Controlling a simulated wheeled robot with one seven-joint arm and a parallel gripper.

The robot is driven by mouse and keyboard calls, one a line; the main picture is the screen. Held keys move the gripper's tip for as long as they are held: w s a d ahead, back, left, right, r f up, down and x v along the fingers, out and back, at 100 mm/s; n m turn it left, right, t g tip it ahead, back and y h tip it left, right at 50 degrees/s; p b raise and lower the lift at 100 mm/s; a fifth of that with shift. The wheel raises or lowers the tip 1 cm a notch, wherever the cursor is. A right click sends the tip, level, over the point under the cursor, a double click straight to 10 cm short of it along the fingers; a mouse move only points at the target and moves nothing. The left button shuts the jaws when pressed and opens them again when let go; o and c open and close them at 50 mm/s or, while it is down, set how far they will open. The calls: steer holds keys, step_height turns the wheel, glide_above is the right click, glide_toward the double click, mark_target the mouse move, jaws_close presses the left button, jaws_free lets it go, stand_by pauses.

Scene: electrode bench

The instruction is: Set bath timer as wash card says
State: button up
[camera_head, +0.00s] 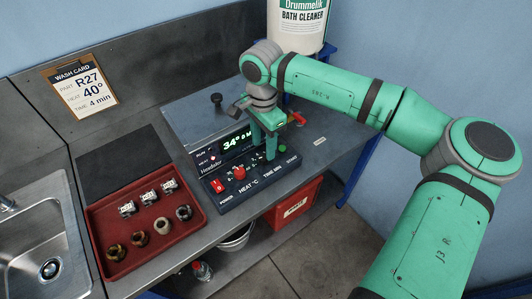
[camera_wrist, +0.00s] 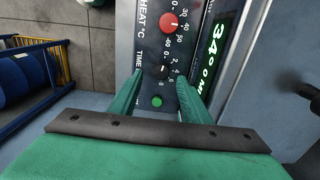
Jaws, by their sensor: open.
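The wash card (camera_head: 82,87) on the back wall reads part R27, heat 40°, time 4 min. The bath's control panel (camera_head: 225,194) has a lit green display (camera_head: 237,142) reading 34° and 0 M. The red heat knob (camera_head: 239,172) also shows in the wrist view (camera_wrist: 168,22), left of my fingers in the head view. The small dark time knob (camera_wrist: 163,71) lies between and just beyond my fingertips in the wrist view; its pointer is too small to read. My gripper (camera_wrist: 160,92) is open over the panel, with no contact visible. A green button (camera_wrist: 157,101) shows between the fingers.
A red tray (camera_head: 120,203) holds several metal and brown parts left of the bath. A sink (camera_head: 45,245) is at far left. A bath cleaner tub (camera_head: 300,25) stands behind my arm. A red bin (camera_head: 295,207) is below the bench.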

mark_target(263, 157)
step_height(263, 157, down, 4)
steer(key=shift+a+r, duration=0.1)
steer(key=shift+f, duration=0.55)
steer(key=shift+w, duration=0.1)
steer(key=c, duration=1.1)
